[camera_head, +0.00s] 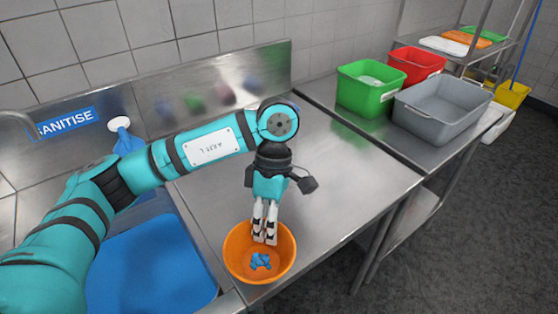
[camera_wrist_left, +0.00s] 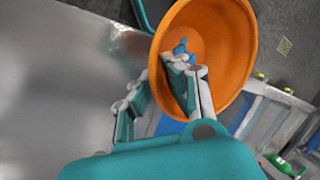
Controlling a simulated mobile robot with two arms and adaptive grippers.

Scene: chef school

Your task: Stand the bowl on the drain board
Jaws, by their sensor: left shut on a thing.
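The orange bowl (camera_head: 236,262) is at the front edge of the steel drain board (camera_head: 340,190), just right of the sink. A small blue thing or marking (camera_head: 261,261) shows on its inside. My left gripper (camera_head: 265,238) points down at the bowl's far side and is shut on its wall. In the left wrist view the bowl (camera_wrist_left: 235,50) opens toward the camera, with one finger inside it and one outside, my gripper (camera_wrist_left: 160,90) spanning the rim. I cannot tell whether the bowl's base touches the board. My right gripper is not in view.
The sink with a blue basin (camera_head: 150,265) lies left of the board. A green tub (camera_head: 370,90), a red tub (camera_head: 416,65) and a grey tub (camera_head: 440,108) stand on the right counter. The board's middle is clear.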

